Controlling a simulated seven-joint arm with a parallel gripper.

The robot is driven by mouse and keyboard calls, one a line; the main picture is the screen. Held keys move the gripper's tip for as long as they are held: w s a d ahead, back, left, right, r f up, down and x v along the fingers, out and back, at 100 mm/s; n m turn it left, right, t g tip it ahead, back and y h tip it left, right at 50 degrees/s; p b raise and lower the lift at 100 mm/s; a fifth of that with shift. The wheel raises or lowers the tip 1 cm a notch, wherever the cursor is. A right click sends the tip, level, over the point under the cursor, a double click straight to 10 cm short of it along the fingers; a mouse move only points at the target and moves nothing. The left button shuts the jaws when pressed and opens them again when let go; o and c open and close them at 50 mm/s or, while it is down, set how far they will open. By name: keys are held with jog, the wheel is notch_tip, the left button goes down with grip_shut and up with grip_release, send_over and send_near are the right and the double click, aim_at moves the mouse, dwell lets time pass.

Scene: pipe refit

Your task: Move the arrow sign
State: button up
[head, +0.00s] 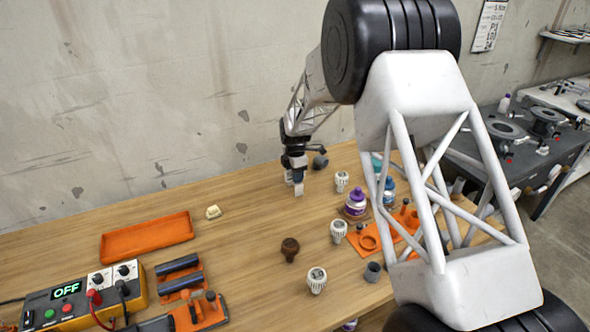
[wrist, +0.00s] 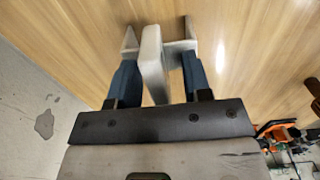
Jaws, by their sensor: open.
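My gripper (head: 296,180) is low over the far middle of the wooden table, pointing down. In the wrist view my gripper (wrist: 158,50) has its blue, metal-tipped fingers apart. A pale grey slab (wrist: 153,66) stands between the fingers, seen nearly edge-on; a narrow gap shows on its left, and I cannot tell if it touches the right finger. No arrow marking is visible on it, so I cannot confirm that it is the arrow sign. A small cream block (head: 213,212) lies to the left, its face too small to read.
An orange tray (head: 147,237) and a control box reading OFF (head: 80,296) are at left. White fittings (head: 338,230), a brown fitting (head: 290,249), a purple-capped bottle (head: 355,204) and an orange holder (head: 370,243) stand to the right. A dark grey part (head: 320,161) is just behind my gripper.

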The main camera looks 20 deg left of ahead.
jog(key=shift+f, duration=0.1)
jog(key=shift+c, duration=0.3)
grip_shut()
jog(key=shift+s+a, duration=7.05)
jog(key=shift+o, duration=0.2)
grip_release()
